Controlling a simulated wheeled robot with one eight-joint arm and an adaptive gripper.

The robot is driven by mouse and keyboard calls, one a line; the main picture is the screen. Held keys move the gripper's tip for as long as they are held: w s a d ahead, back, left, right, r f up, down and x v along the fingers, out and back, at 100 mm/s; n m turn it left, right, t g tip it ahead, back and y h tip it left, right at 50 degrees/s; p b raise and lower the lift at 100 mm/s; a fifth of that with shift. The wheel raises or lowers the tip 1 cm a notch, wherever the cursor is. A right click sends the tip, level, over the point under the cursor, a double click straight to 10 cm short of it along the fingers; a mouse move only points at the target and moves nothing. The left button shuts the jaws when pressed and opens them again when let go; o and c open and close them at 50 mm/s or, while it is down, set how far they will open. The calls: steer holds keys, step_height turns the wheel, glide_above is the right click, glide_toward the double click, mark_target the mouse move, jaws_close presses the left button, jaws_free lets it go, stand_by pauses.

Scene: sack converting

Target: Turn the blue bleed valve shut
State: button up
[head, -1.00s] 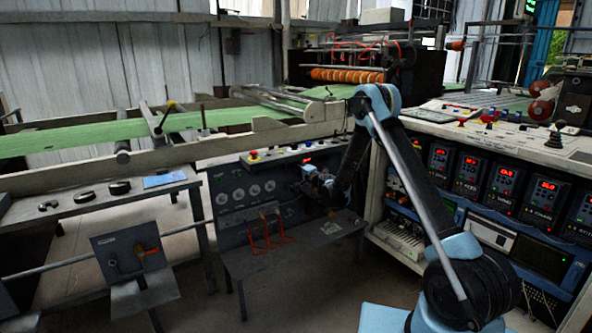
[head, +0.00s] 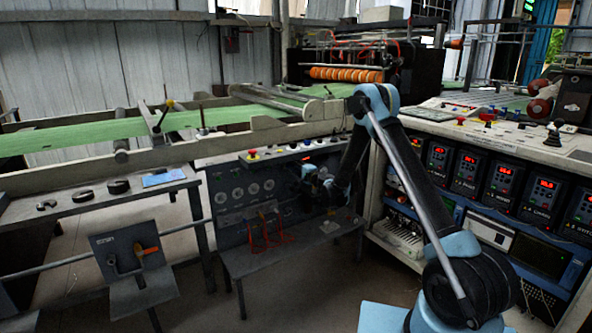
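My arm reaches down and away to the dark control panel (head: 230,195) in the middle of the picture. My gripper (head: 307,198) is small and dark against the right part of that panel, below my light blue wrist. Its fingers cannot be made out, so I cannot tell whether they are open or shut or touching anything. I cannot make out a blue bleed valve; it may be hidden behind my wrist and gripper or be too small to see.
Red-orange leads (head: 265,228) hang on the panel above a grey shelf (head: 290,255). A small plate with an orange handle (head: 148,251) stands at the left. A bench (head: 95,205) holds dark round parts and a blue flat piece (head: 163,177). A instrument rack (head: 480,190) stands to the right.

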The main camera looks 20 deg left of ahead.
steer(key=shift+s, duration=0.1)
steer(key=v, duration=1.2)
steer(key=s+d+r+n+g, duration=0.2)
steer(key=s+d+r+n, duration=0.15)
steer(key=d+r, duration=0.6)
steer(key=s+d+r+n+g+h, duration=0.35)
steer(key=s+d+r, duration=0.35)
steer(key=s+d, duration=0.3)
steer(key=s+d+f+g+h, duration=0.1)
steer(key=s+d+f+h, duration=0.2)
steer(key=s+d, duration=0.7)
steer(key=s+d+f+n+g+h, duration=0.1)
steer(key=s+d+f+h, duration=0.2)
steer(key=s+d, duration=0.7)
steer(key=s+d+f+g+h, duration=0.2)
steer(key=s+d+f+h, duration=0.2)
steer(key=s+d, duration=0.6)
steer(key=s+f, duration=0.1)
steer(key=s, duration=0.4)
steer(key=shift+d+n, duration=0.15)
steer(key=shift+n, duration=0.15)
